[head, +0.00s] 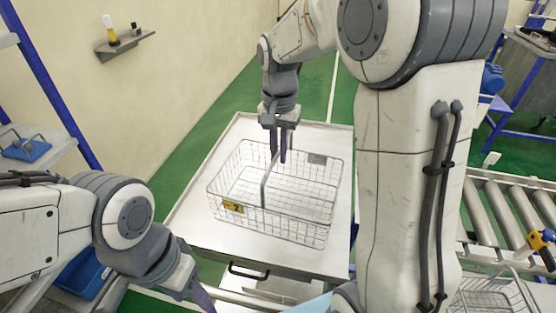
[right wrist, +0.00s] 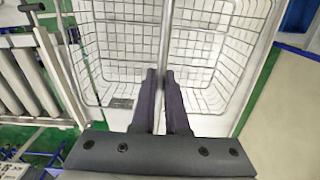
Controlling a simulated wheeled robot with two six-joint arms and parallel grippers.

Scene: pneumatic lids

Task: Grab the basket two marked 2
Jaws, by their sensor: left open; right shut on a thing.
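The wire basket (head: 285,228) with a yellow label marked 2 (head: 233,206) is on a white-topped cart (head: 205,222), upright; I cannot tell whether it is fully resting on it. My right gripper (head: 279,157) points down over the basket's middle and is shut on its handle bar (head: 265,186). In the right wrist view, the fingers (right wrist: 165,75) close around the handle (right wrist: 166,28), with the wire basket (right wrist: 215,45) below. My left gripper (head: 203,297) is open and empty at the lower left, in front of the cart, partly cut off by the frame edge.
A roller conveyor (head: 508,206) runs along the right. Another wire basket (head: 485,296) is at the lower right, beside a yellow and blue tool (head: 542,244). A blue-framed shelf (head: 50,85) stands at the left, near the wall. Green floor shows behind the cart.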

